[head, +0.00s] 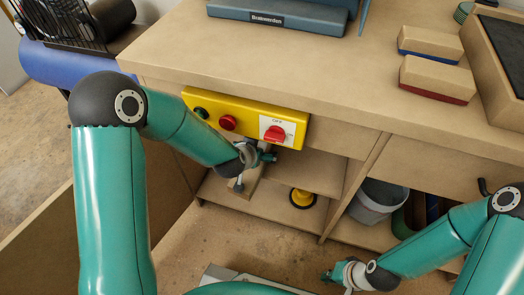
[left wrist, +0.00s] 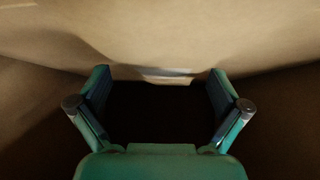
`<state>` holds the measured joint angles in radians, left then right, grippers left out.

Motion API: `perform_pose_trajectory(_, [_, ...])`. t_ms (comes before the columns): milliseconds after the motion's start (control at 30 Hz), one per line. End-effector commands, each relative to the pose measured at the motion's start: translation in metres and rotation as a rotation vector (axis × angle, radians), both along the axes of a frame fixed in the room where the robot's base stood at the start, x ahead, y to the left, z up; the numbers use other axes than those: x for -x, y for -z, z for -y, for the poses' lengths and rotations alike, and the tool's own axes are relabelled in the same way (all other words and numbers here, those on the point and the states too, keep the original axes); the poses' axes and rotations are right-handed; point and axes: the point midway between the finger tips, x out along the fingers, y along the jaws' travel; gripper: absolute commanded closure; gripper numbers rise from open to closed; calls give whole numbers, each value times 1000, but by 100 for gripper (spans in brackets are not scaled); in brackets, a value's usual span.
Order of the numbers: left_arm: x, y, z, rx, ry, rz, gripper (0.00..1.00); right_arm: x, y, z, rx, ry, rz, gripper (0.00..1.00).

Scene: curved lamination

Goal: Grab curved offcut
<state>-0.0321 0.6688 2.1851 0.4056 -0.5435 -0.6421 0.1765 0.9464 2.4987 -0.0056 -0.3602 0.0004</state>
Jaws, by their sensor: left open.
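My left gripper (head: 254,171) is just below the yellow switch box, in front of the open cupboard under the bench. In the left wrist view its two fingers (left wrist: 160,84) are spread apart with nothing between them. A pale strip with a curved edge (left wrist: 167,75) lies ahead of the fingertips there; I cannot tell whether it is the curved offcut. No curved offcut can be made out clearly in the head view. My right gripper (head: 338,276) is low at the bottom of the head view, too small to tell its jaws.
The yellow switch box (head: 246,118) with a red knob is fixed to the bench (head: 330,75) front. A yellow-based object (head: 302,198) and a grey bucket (head: 377,202) stand in the lower bays. Sanding blocks (head: 436,79) lie on top.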

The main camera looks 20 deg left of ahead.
Motion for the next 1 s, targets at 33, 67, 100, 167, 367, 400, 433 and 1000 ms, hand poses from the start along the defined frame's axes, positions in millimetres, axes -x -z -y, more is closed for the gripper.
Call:
perform_pose_trajectory(33, [-1,8,-1,1,-4,0,0,0,8,0,0,0,0,100])
perform_pose_trajectory(67, [-2,9,-2,0,-4,0,0,0,8,0,0,0,0,100])
perform_pose_trajectory(100, [-2,9,-2,0,-6,0,0,0,9,0,0,0,0,100])
perform_pose_trajectory(167, [-2,9,-2,0,-6,0,0,0,8,0,0,0,0,100])
perform_pose_trajectory(367, [-2,8,-1,0,-4,0,7,0,7,0,0,0,0,100])
perform_pose_trajectory(400, [-2,8,-1,1,-4,0,13,0,7,0,0,0,-1,100])
perform_pose_trajectory(433, [-2,8,-1,1,-4,0,18,0,7,0,0,0,-1,100])
perform_pose_trajectory(1000, [-3,8,0,0,-1,1,88,0,7,0,0,0,0,100])
